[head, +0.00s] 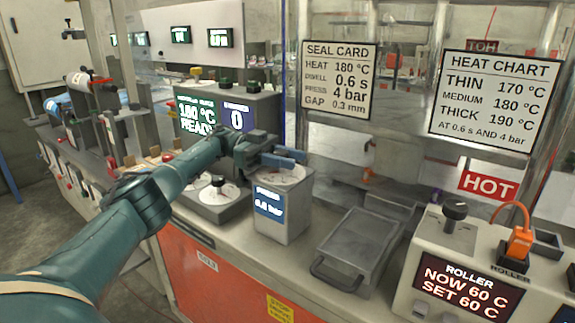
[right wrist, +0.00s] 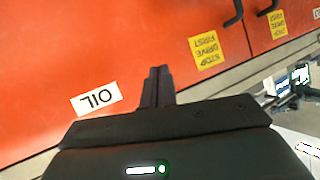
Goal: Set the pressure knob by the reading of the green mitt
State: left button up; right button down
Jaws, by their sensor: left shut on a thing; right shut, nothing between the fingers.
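The pressure box (head: 284,215) stands on the bench with a pale round dial (head: 290,177) on top. Its blue display (head: 268,203) seems to read about 4 bar, but the digits are blurred. My left gripper (head: 288,158) is over this dial, shut on the pressure knob, which the fingers mostly hide. The seal card (head: 338,82) gives press 4 bar, and the heat chart (head: 495,100) ends with 0.6 s and 4 bar. I see no green mitt. My right gripper (right wrist: 157,85) is shut and empty in front of an orange cabinet front (right wrist: 90,60).
Another dial box (head: 215,200) with a black knob stands left of the pressure box. A grey tray (head: 358,248) lies to the right. The roller unit (head: 468,270) shows now 60 C, set 60 C, near a red HOT sign (head: 487,186). Glass stands behind the bench.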

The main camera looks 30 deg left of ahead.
pick_arm(q)
jog(key=shift+d, duration=0.1)
jog(key=o, duration=1)
jog(key=shift+c, duration=0.2)
pick_arm(e)
jog(key=shift+r, duration=0.1)
